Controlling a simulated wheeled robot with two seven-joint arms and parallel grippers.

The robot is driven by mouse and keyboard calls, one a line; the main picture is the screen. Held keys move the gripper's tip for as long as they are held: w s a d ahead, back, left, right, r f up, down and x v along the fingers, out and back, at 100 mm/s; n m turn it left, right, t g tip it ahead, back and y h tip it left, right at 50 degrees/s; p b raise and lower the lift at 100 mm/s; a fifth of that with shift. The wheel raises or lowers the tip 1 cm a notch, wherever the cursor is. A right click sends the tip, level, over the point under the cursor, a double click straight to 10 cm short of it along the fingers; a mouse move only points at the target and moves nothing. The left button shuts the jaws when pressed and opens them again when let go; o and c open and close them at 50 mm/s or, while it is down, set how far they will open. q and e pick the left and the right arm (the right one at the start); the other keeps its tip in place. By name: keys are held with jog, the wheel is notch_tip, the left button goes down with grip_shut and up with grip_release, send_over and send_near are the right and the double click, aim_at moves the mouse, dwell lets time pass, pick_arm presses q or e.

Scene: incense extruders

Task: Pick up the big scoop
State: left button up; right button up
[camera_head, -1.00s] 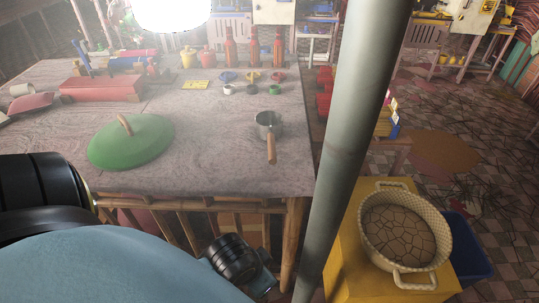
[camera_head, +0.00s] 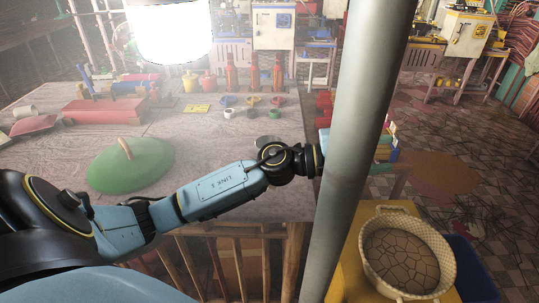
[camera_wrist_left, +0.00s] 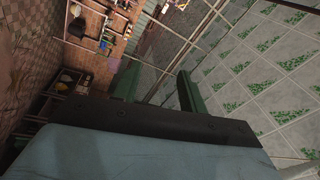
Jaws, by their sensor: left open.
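A metal scoop with a wooden handle lies near the right end of the table. In the head view only part of its metal rim (camera_head: 267,140) shows, as my left arm covers the handle. My left arm reaches from the left across the table's front to the grey pole. The scoop is not visible there. My right gripper is not in view.
The grey pole (camera_head: 354,140) stands upright beside the table's right end. A green lid (camera_head: 130,168) lies on the table (camera_head: 215,150). Small bowls and red bottles (camera_head: 254,72) stand farther back. A woven basket (camera_head: 368,270) sits on a yellow stand at the right.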

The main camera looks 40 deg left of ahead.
pick_arm(q)
jog(key=a+f+m+g+y, duration=0.5)
jog(key=a+g+y, duration=0.25)
jog(key=a, duration=0.25)
jog(key=s+a+r+n+g+y, duration=0.1)
jog(key=s+a+n+g+y, duration=0.15)
jog(key=a+y, duration=0.95)
jog(key=a+f+h, duration=0.1)
jog(key=f, duration=0.1)
jog(key=w+a+f+h, duration=0.1)
jog(key=a+f+h, duration=0.1)
jog(key=a+f+h+b, duration=0.1)
jog(key=f+h, duration=0.1)
jog(key=shift+w+a+f+g, duration=0.2)
jog(key=shift+w+f+g, duration=0.1)
jog(key=shift+g, duration=0.1)
jog(key=shift+w+f, duration=0.1)
jog(key=shift+f, duration=0.65)
jog(key=f, duration=0.5)
jog(key=shift+w+b, duration=0.3)
jog(key=shift+r, duration=0.15)
grip_shut()
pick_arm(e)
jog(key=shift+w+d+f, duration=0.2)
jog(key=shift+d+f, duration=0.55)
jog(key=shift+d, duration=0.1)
